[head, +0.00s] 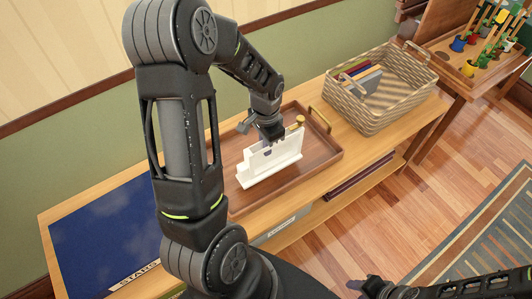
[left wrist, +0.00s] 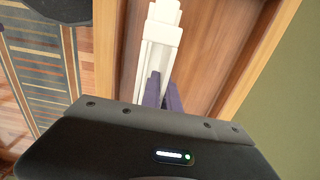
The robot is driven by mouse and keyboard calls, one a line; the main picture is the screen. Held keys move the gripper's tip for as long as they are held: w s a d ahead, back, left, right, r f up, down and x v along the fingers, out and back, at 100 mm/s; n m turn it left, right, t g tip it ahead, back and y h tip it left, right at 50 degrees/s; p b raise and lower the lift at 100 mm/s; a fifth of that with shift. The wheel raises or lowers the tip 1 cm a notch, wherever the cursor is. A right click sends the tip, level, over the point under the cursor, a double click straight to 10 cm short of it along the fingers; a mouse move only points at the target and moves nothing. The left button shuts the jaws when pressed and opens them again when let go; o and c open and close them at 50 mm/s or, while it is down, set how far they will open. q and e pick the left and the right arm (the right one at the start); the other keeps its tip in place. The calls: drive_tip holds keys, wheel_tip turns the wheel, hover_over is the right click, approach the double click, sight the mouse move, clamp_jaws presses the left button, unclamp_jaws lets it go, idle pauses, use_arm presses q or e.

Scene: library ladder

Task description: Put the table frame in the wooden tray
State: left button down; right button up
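The table frame (head: 270,164) is a white, slab-like piece with a stepped base, standing roughly upright over the wooden tray (head: 328,156). I cannot tell whether its base touches the tray floor. My left gripper (head: 267,146) is at its upper edge, pointing down, with a dark finger in front of the white panel. In the left wrist view the purple fingertips (left wrist: 163,92) are close together on the white frame (left wrist: 160,35) and appear shut on it. My right gripper (head: 372,286) is low at the bottom edge, away from the tray; its opening is unclear.
The tray has brass handles and lies on a wooden bench (head: 90,205). A wicker basket (head: 385,100) with books stands to its right, and a dark blue board (head: 105,235) marked STARS lies to its left. Another table (head: 460,75) with potted items is at far right.

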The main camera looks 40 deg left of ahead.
sight(266, 163)
use_arm(q)
drive_tip(key=shift+f, duration=1.8)
drive_tip(key=shift+f, duration=0.1)
drive_tip(key=shift+f+b, duration=0.15)
drive_tip(key=shift+b, duration=0.15)
drive_tip(key=c, duration=1.6)
unclamp_jaws()
